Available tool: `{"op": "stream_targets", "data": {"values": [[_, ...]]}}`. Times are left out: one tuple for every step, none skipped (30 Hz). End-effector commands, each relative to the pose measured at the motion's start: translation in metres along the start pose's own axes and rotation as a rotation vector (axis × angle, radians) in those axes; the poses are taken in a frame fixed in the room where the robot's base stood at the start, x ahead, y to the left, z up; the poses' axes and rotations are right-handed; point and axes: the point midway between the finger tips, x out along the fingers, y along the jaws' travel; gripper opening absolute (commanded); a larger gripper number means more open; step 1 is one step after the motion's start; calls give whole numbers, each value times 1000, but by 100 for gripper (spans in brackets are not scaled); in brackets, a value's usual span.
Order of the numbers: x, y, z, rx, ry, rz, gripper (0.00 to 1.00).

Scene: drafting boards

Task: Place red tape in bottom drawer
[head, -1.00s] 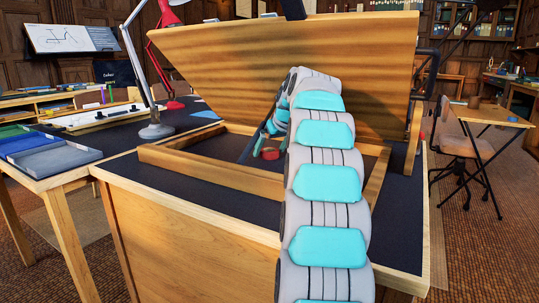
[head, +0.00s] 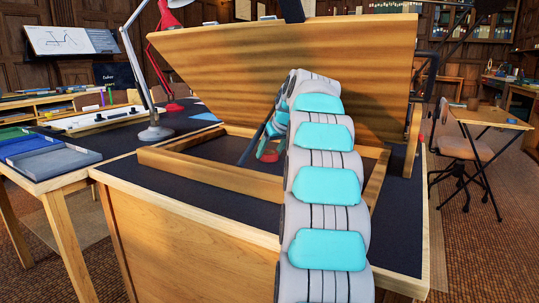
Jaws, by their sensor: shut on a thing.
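The red tape (head: 270,156) shows as a small red patch low inside the open frame under the raised drafting board. My gripper (head: 267,148) is shut on it, and my arm covers much of both. Whether the tape touches the surface below cannot be told. No drawer can be made out clearly; the wooden desk cabinet (head: 190,250) shows only a plain panel at the left, and my arm hides part of its front.
The tilted wooden drafting board (head: 220,70) rises behind my gripper, above a low wooden frame (head: 205,172). A lamp (head: 153,132) stands at the left of the desk. A chair (head: 465,150) stands at the right.

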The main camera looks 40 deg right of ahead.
Motion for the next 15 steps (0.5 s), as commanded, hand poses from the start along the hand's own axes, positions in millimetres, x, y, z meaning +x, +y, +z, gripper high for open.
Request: {"op": "stream_targets", "data": {"values": [[0, 0, 0, 0, 0, 0, 8], [-1, 0, -1, 0, 0, 0, 8], [-1, 0, -1, 0, 1, 0, 8], [-2, 0, -2, 0, 1, 0, 8], [-3, 0, -3, -1, 2, 0, 8], [-4, 0, -4, -1, 2, 0, 8], [-5, 0, -5, -1, 2, 0, 8], [-6, 0, -6, -1, 2, 0, 8], [-8, 0, -7, -1, 2, 0, 8], [-9, 0, -8, -1, 2, 0, 8], [-10, 0, -8, -1, 2, 0, 8], [-12, 0, -10, -1, 2, 0, 8], [-13, 0, -10, -1, 2, 0, 8], [-14, 0, -11, 0, 2, 0, 8], [-16, 0, -13, 0, 2, 0, 8]]}}
